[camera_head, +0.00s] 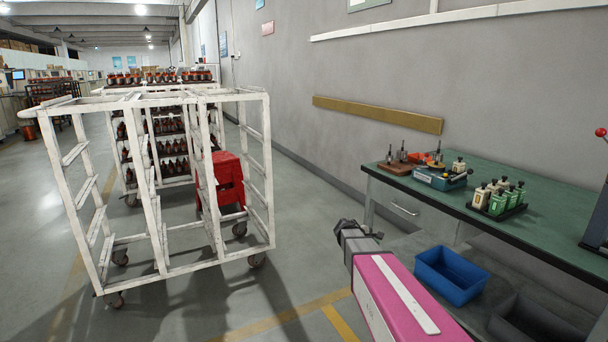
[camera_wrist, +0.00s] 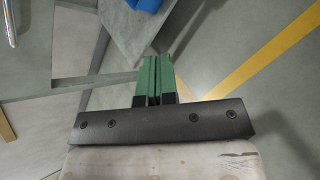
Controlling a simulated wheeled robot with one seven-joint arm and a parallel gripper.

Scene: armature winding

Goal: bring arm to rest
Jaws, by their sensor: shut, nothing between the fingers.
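My arm reaches forward in the head view, with a pink link in front and my gripper (camera_head: 352,229) at its far end, over open floor to the left of the green-topped bench (camera_head: 545,232). In the wrist view my gripper (camera_wrist: 155,62) has its two green fingers together with nothing between them. The fingers point over the grey floor, beside a yellow floor line (camera_wrist: 275,55).
A blue bin (camera_head: 450,276) sits on the shelf under the bench. Bottles (camera_head: 497,197) and tools stand on top. Floor between rack and bench is clear.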

